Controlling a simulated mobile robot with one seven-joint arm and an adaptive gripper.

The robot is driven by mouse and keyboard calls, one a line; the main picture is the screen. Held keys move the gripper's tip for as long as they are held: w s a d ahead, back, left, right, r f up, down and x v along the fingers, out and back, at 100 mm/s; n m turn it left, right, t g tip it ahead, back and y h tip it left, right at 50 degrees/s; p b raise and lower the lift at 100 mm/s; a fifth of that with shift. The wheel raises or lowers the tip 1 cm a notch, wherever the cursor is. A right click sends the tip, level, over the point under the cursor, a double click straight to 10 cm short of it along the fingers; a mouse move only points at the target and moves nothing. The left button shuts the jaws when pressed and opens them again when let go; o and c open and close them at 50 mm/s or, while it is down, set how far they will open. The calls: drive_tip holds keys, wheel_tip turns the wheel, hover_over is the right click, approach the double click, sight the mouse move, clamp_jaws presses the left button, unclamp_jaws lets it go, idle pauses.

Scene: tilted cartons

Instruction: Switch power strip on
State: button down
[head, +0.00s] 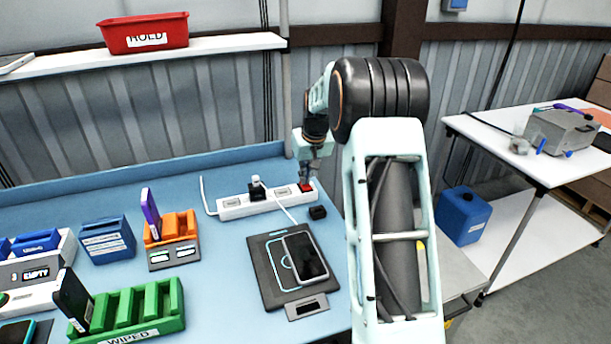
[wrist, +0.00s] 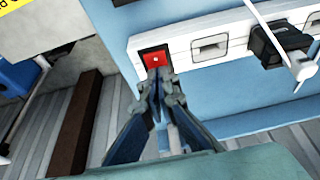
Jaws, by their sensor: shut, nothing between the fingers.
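The white power strip (head: 233,203) lies on the blue bench near its back edge. Its red rocker switch (head: 306,187) is at the right end in the head view. In the wrist view the strip (wrist: 180,44) runs across the top, and the red switch (wrist: 156,59) is just beyond my fingertips. My gripper (head: 307,176) is shut and empty, pointing down at the switch. In the wrist view the closed fingertips (wrist: 160,80) overlap the switch's lower edge; I cannot tell whether they touch it. A black plug (head: 257,190) sits in the strip.
A small black block (head: 317,212) lies just in front of the strip's switch end. A phone (head: 305,256) lies on a dark pad (head: 262,275). White cables run from the strip. An orange holder (head: 178,228) and a green rack (head: 165,298) stand to the left.

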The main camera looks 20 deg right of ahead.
sight(307, 189)
drive_tip(key=shift+w+d+f, duration=0.1)
drive_tip(key=shift+w+f, duration=0.05)
drive_tip(key=shift+f, duration=0.1)
drive_tip(key=shift+a, duration=0.2)
drive_tip(key=shift+d, duration=0.1)
drive_tip(key=shift+f, duration=0.1)
drive_tip(key=shift+s+f+b, duration=0.1)
drive_tip(key=shift+s+b, duration=0.45)
drive_tip(key=shift+s, duration=0.3)
drive_tip(key=r+p, duration=0.2)
drive_tip(key=r, duration=0.2)
drive_tip(key=shift+s+r+p, duration=0.15)
drive_tip(key=shift+s+p, duration=0.05)
drive_tip(key=shift+p, duration=0.1)
drive_tip(key=v, duration=1)
drive_tip(key=shift+b, duration=0.35)
